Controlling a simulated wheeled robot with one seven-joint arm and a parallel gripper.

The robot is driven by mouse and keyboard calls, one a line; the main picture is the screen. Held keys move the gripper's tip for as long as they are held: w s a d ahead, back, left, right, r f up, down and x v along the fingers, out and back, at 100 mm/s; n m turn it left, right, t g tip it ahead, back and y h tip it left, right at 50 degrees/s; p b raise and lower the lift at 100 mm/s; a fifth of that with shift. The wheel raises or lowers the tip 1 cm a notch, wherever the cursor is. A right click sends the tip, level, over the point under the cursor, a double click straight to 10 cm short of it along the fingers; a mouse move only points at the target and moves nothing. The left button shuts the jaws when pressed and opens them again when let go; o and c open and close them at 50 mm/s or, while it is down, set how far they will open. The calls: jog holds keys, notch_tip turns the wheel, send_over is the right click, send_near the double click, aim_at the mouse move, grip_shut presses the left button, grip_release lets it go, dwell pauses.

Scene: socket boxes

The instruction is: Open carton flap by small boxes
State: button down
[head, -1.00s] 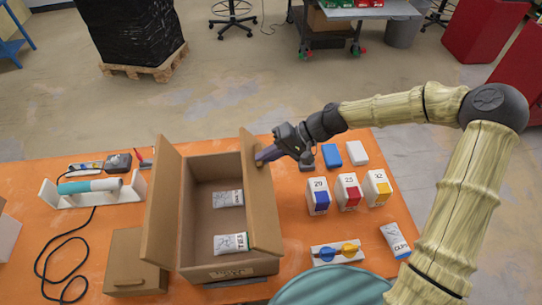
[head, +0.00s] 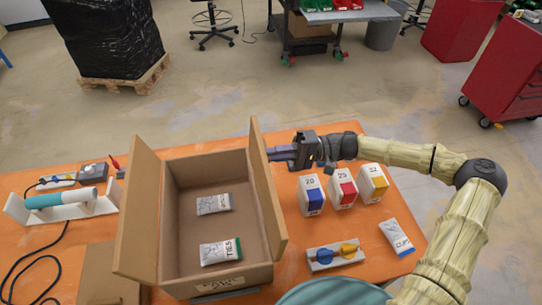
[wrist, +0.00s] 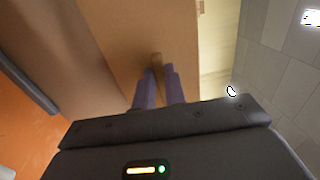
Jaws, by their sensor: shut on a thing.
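An open brown carton (head: 168,262) stands on the orange table, with two packets (head: 220,252) inside, one marked TIES. Its left flap (head: 138,205) and right flap (head: 266,195) both stand up steeply. The right flap is on the side of the small numbered boxes: blue (head: 311,196), red (head: 341,188) and yellow (head: 373,182). My gripper (head: 268,154) reaches the right flap's outer face from the right. In the wrist view, the purple fingers of my gripper (wrist: 160,85) are shut on a small tan tab (wrist: 156,62) on the flap (wrist: 135,35).
Right of the carton lie a holder with blue and yellow pieces (head: 333,256) and a white packet (head: 397,238). Left are a white stand with a teal cylinder (head: 62,200) and a cable. Bare table lies between the right flap and the numbered boxes.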

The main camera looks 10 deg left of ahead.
jog(key=shift+w+d+f, duration=0.15)
jog(key=shift+d+f, duration=0.15)
jog(key=shift+f, duration=0.2)
jog(key=c, duration=1.4)
grip_release()
jog(key=shift+a, duration=0.15)
jog(key=shift+c, duration=0.2)
jog(key=shift+d+r, duration=0.1)
jog(key=shift+d, duration=0.1)
jog(key=b+v, duration=0.4)
jog(key=v, duration=1.3)
jog(key=shift+d, duration=0.2)
